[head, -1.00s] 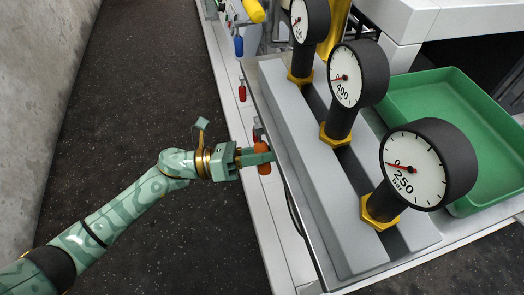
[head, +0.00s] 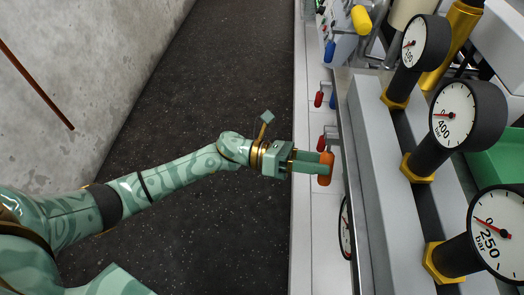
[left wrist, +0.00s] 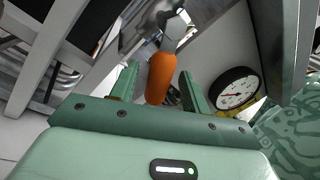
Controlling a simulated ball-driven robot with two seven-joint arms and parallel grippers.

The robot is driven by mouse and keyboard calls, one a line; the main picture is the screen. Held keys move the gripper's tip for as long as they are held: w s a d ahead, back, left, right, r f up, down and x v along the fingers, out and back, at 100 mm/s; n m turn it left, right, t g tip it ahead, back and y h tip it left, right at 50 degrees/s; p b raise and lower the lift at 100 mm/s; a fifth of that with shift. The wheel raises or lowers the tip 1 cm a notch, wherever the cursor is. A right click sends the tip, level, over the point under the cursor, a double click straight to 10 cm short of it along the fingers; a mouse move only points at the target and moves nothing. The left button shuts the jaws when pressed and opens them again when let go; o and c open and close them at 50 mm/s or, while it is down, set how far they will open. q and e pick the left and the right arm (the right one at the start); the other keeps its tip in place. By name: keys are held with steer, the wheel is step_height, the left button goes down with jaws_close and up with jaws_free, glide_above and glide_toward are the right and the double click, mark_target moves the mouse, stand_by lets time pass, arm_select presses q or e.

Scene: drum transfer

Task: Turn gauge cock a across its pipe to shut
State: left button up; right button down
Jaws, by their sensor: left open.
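An orange cock handle (head: 326,168) stands out at the front face of the bench, below the row of gauges. My left gripper (head: 308,163) reaches it from the left and is open. In the left wrist view the orange handle (left wrist: 161,80) lies between the two fingers (left wrist: 157,88), with gaps beside it, and a grey metal stem runs up from it. No label shows which cock is a. My right gripper is not in view.
Red handles (head: 321,142) and a blue handle (head: 332,101) sit farther along the same face. Gauges marked 400 (head: 453,115) and 250 (head: 493,233) stand on the bench at right. Dark floor (head: 220,110) is clear left of the bench.

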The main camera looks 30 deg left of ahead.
arm_select(q)
steer(key=v, duration=1.4)
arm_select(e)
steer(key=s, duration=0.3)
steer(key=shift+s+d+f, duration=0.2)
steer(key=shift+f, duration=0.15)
arm_select(q)
steer(key=shift+a+r, duration=0.1)
steer(key=shift+a, duration=0.05)
